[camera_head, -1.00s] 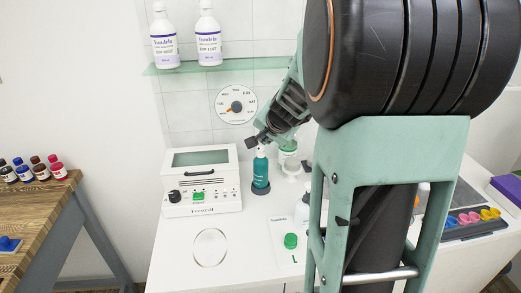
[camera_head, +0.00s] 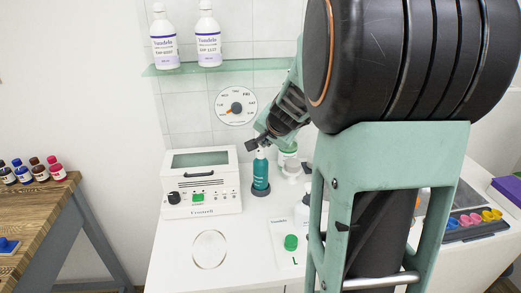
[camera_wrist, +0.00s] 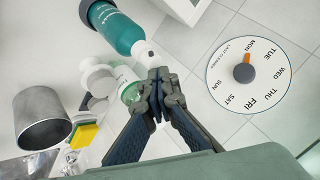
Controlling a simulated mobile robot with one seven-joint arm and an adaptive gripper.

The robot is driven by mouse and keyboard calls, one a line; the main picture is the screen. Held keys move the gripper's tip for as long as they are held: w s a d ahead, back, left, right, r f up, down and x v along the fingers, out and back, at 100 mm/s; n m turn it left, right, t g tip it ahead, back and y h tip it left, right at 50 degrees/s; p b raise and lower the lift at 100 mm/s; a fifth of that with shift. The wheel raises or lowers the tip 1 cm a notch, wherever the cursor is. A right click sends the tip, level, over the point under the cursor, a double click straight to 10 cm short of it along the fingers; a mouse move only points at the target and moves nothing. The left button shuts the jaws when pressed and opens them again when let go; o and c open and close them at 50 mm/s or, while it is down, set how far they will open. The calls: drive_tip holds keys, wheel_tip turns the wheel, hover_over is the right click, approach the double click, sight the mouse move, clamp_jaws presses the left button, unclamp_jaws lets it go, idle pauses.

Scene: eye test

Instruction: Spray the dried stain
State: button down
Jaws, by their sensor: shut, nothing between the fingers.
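A teal spray bottle (camera_head: 261,174) with a white top stands upright in a dark round base on the white counter. It also shows in the wrist view (camera_wrist: 118,28), its white top pointing toward my fingers. My gripper (camera_head: 252,145) is just above the bottle's top in the head view. In the wrist view the fingers (camera_wrist: 158,78) are shut and empty near the white top; I cannot tell whether they touch it. A pale round outline (camera_head: 209,250) lies on the counter at front left; I cannot tell whether it is the dried stain.
A white machine (camera_head: 202,182) stands left of the bottle. A green-lidded container (camera_head: 288,155) is close behind on the right. A glass shelf (camera_head: 220,65) holds two white bottles above. A metal cup (camera_wrist: 42,118) and yellow-green sponge (camera_wrist: 84,132) show in the wrist view.

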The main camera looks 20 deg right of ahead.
drive_tip(key=shift+f, duration=0.1)
drive_tip(key=shift+r+p, duration=0.7)
drive_tip(key=shift+r, duration=0.1)
wheel_tip(320, 180, up, 6)
drive_tip(key=p, duration=0.5)
idle(0.5)
